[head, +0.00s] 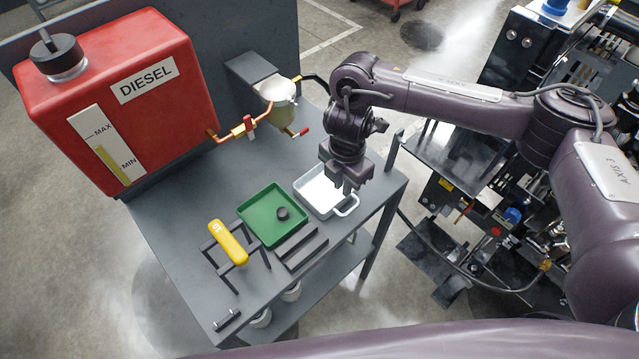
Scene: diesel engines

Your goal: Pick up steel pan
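The steel pan (315,198) is a shallow, pale grey rectangular tray with a loop handle at its lower right. It lies on the dark grey bench (182,235), right of a green tray. My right gripper (343,188) points down over the pan's right side and hides part of its rim. Two finger tips show a gap between them, so it looks open. I cannot tell whether it touches the pan. My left gripper is not in view.
The green tray (262,221) holds a small dark cap (283,213). A yellow piece (229,243) rests on a black stand. A red diesel tank (160,60) and a filter bowl with copper pipe (279,113) stand behind. The engine (470,165) is at the right.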

